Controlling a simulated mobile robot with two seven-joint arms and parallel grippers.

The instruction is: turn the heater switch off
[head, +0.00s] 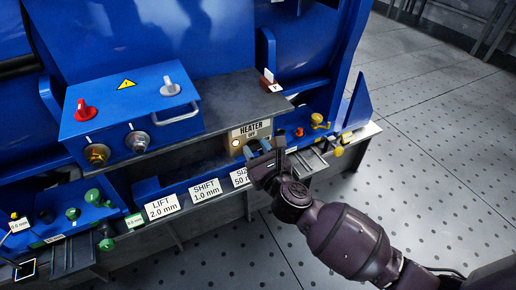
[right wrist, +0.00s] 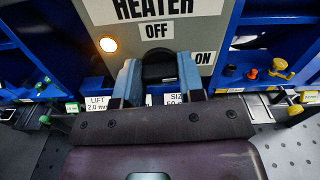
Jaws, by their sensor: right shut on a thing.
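The heater panel (head: 251,128) is a beige plate lettered HEATER, on the front of the blue bench; it also fills the top of the right wrist view (right wrist: 208,22). OFF is printed above the switch and ON to its right. A lamp (right wrist: 108,44) at the panel's left glows orange-white; it also shows in the head view (head: 236,143). My right gripper (head: 259,148) is at the panel, its blue-grey fingers shut on the dark heater switch knob (right wrist: 159,70). The fingers hide the knob's sides, and I cannot tell which way it points. My left gripper is not in view.
A blue control box (head: 125,112) with red, white and orange knobs stands at the left on a dark shelf. Yellow knobs (head: 319,121) sit right of the panel. The floor at the right is clear.

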